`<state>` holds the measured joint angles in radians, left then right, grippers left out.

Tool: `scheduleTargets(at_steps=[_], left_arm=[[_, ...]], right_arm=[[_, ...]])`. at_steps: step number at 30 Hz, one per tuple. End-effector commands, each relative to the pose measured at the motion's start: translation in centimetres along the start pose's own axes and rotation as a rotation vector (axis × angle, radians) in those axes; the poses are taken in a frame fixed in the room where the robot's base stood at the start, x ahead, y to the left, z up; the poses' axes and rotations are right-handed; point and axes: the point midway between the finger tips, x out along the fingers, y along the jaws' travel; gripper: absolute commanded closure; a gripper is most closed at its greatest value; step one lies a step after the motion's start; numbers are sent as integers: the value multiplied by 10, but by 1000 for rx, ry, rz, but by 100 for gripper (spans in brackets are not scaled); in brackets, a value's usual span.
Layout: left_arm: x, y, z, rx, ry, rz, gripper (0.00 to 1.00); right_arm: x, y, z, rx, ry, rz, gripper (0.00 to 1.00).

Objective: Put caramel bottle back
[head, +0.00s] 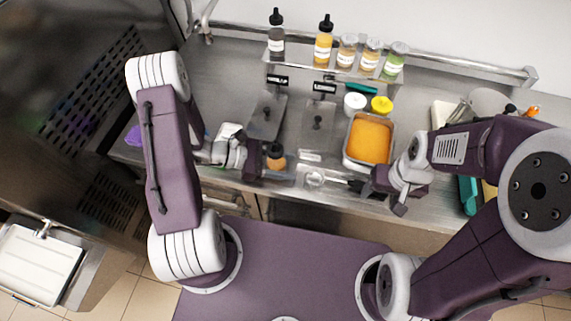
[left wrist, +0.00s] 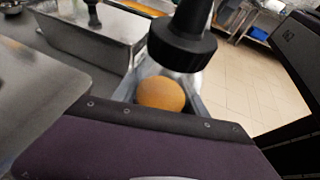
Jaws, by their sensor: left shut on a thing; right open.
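A bottle with a black cap and nozzle (head: 274,150) stands at my left gripper (head: 257,165), near the counter's front edge. I take it for the caramel bottle. My left gripper is shut on it; its body is mostly hidden. In the left wrist view the black cap (left wrist: 185,42) is large and tilted, with a purple gripper part in the foreground. A rounded orange-brown thing (left wrist: 160,93) shows just below the cap. My right gripper (head: 384,192) is open and empty by the front edge, in front of the orange tub.
A rear shelf (head: 300,72) holds a dark bottle (head: 277,38), a yellow bottle (head: 323,45) and several jars (head: 370,57). Steel lids (head: 318,118), an orange-filled tub (head: 370,140), a white lid (head: 355,102) and a yellow lid (head: 381,105) lie between. A scoop (head: 316,179) lies in front.

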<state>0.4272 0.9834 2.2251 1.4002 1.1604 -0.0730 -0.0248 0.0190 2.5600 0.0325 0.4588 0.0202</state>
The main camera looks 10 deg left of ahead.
Motion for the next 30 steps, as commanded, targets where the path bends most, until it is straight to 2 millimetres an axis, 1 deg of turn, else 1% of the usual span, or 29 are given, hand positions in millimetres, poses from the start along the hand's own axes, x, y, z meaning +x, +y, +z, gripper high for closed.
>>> scheduleTargets(at_steps=[4, 8, 9, 10, 11, 20, 21, 23, 26, 30], left_arm=[[0, 0, 1, 1, -1, 0, 91], [2, 0, -4, 0, -1, 0, 91], [1, 0, -2, 0, 0, 0, 38], [1, 0, -2, 0, 0, 0, 30], [1, 0, -2, 0, 0, 0, 27], [0, 0, 0, 0, 0, 0, 27], [-1, 0, 2, 1, 0, 0, 27], [-5, 1, 1, 1, -1, 2, 27], [-22, 2, 0, 2, 0, 6, 27], [-53, 2, 0, 3, 1, 8, 27]], right_arm=[[0, 0, 0, 0, 0, 0, 35], [4, 0, 0, 0, 0, 0, 35], [3, 0, 0, 0, 0, 0, 35], [3, 0, 0, 0, 0, 0, 35], [3, 0, 0, 0, 0, 0, 35], [1, 0, 0, 0, 0, 0, 35], [-2, 0, 0, 0, 0, 0, 35], [0, 0, 0, 0, 0, 0, 35], [3, 0, 0, 0, 0, 0, 35], [6, 0, 1, 0, 0, 0, 35]])
